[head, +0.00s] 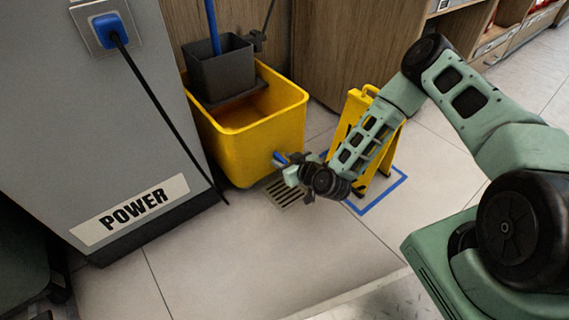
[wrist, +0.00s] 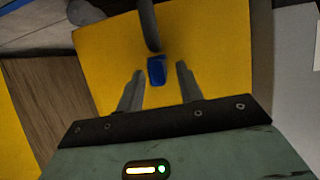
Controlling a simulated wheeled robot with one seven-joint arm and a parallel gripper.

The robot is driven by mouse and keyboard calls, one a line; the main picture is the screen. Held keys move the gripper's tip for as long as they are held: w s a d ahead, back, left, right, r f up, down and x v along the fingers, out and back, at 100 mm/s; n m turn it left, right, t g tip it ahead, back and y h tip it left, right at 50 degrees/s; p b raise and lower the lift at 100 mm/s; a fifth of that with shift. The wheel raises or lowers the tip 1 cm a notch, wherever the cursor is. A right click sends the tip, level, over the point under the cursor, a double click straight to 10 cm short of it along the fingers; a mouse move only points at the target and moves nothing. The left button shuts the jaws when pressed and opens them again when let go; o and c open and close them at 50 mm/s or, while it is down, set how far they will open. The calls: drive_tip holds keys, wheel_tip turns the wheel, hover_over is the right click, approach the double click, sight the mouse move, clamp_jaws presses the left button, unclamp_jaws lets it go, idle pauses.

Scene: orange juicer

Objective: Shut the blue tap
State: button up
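The blue tap (head: 279,159) sits low on the front side of the yellow mop bucket (head: 245,150). In the wrist view the tap handle (wrist: 156,70) is a small blue block against the bucket's yellow wall (wrist: 215,50). My gripper (head: 288,167) is at the tap, partly covering it in the head view. In the wrist view my gripper (wrist: 160,69) is open, one finger on each side of the handle, with a visible gap to both. A dark grey curved piece (wrist: 147,25) reaches to just beyond the handle. Whether the fingertips reach the handle's depth is unclear.
A floor drain grate (head: 288,192) lies below the tap. A yellow folding sign (head: 380,145) stands right behind my forearm, inside a blue floor outline. A grey power cabinet (head: 120,160) with a black cord stands at left. The front floor is clear.

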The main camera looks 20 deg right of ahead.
clamp_jaws()
drive_tip(key=shift+a+r+h+p, duration=0.15)
drive_tip(key=shift+h+p, duration=0.15)
drive_tip(key=shift+p, duration=0.3)
drive_tip(key=shift+m+p, duration=0.4)
drive_tip(key=shift+p, duration=0.05)
drive_tip(key=h+p, duration=0.1)
drive_tip(key=m+h+p, duration=0.1)
drive_tip(key=m+p, duration=0.1)
drive_tip(key=p, duration=0.1)
drive_tip(key=shift+s+a+r+h, duration=0.1)
drive_tip(key=shift+a+r+h, duration=0.15)
drive_tip(key=shift+h, duration=0.15)
drive_tip(key=m+h+p, duration=0.4)
drive_tip(key=h+p, duration=0.1)
drive_tip(key=shift+a+f+m, duration=0.15)
drive_tip(key=shift+a+m, duration=0.25)
drive_tip(key=shift+w+a+f+m+g+h+p, duration=0.2)
drive_tip(key=shift+m+g+h, duration=0.25)
drive_tip(key=shift+m+h, duration=0.3)
drive_tip(key=shift+w+d+r+m+g+h+p, duration=0.1)
drive_tip(key=shift+m+g+h+p, duration=0.25)
drive_tip(key=shift+m+g+h, duration=0.4)
drive_tip(key=shift+w+a+f+m+g+h+p, duration=0.15)
drive_tip(key=shift+m+g+h+p, duration=0.1)
drive_tip(key=shift+m+h, duration=0.5)
drive_tip(key=shift+h, duration=0.25)
